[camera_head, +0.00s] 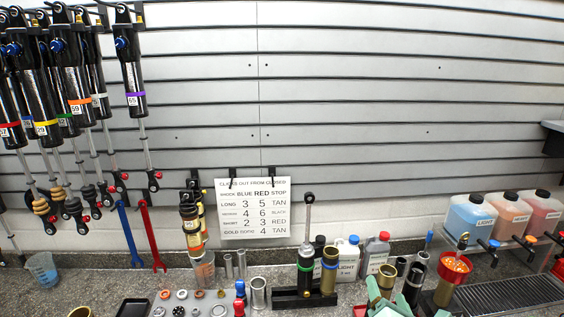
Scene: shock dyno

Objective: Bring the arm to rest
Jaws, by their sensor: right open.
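My left gripper is not in view.
A black stand (292,300) holds a shock left of the gripper. A red funnel cup (454,266) and drip grate (510,293) are at right. White bottles (347,259) stand behind. Shocks (130,75) hang at upper left. The wall's middle is clear.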

